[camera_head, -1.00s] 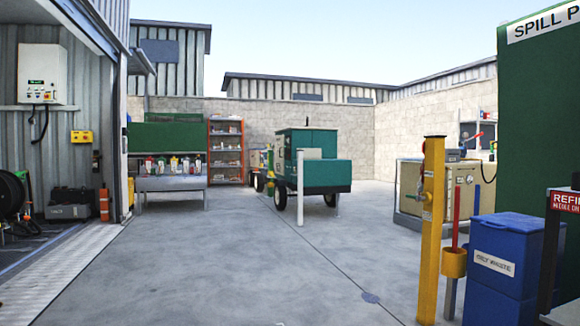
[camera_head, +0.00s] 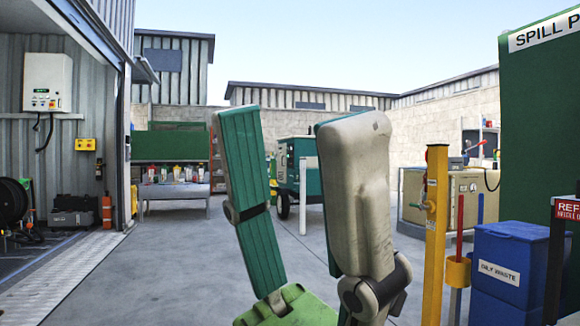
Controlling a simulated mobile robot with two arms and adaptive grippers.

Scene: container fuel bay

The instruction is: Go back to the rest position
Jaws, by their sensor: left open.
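My left gripper (camera_head: 292,122) stands upright in the middle of the head view, close to the camera. Its two long fingers, with green ribbed pads and pale backs, are spread wide apart with nothing held between them. The gripper hides part of the green generator trailer (camera_head: 304,158) and the shelf behind it. My right gripper does not show.
A yellow post (camera_head: 433,235) and a blue oily waste bin (camera_head: 505,270) stand at the right, by a green spill board (camera_head: 540,130). A bench with bottles (camera_head: 172,192) stands at the back left. The concrete floor (camera_head: 190,265) at left centre is clear.

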